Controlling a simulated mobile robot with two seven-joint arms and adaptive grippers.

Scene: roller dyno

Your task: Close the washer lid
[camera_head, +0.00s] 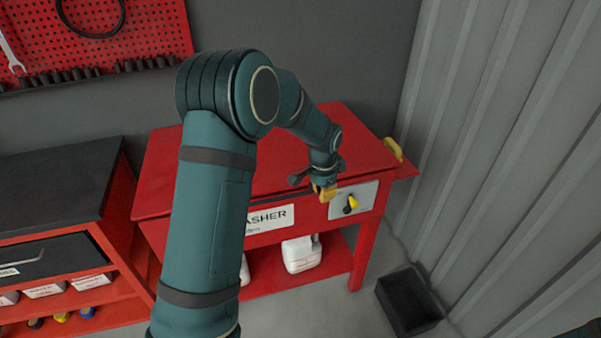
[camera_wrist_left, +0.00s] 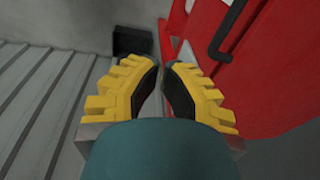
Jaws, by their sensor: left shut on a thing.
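The washer (camera_head: 350,240) is a red cabinet with a partly hidden white label and a panel with a yellow-and-black knob. Its red lid (camera_head: 350,135) looks flat across the top, down or nearly so. My left arm hides part of it. My left gripper (camera_head: 327,192) is at the lid's front edge, just above the knob panel. In the left wrist view its yellow fingers (camera_wrist_left: 163,90) are close together beside the red lid (camera_wrist_left: 270,85), and a black bar handle (camera_wrist_left: 232,30) stands apart from them. What lies between the fingertips is hard to see; it seems to be the lid's edge. My right gripper is out of view.
A grey corrugated wall (camera_head: 500,150) stands close on the right. A black bin (camera_head: 408,300) sits on the floor there. A black-topped red workbench (camera_head: 55,185) stands left. White jugs (camera_head: 302,253) sit on the shelf below. A yellow object (camera_head: 393,149) is at the washer's right.

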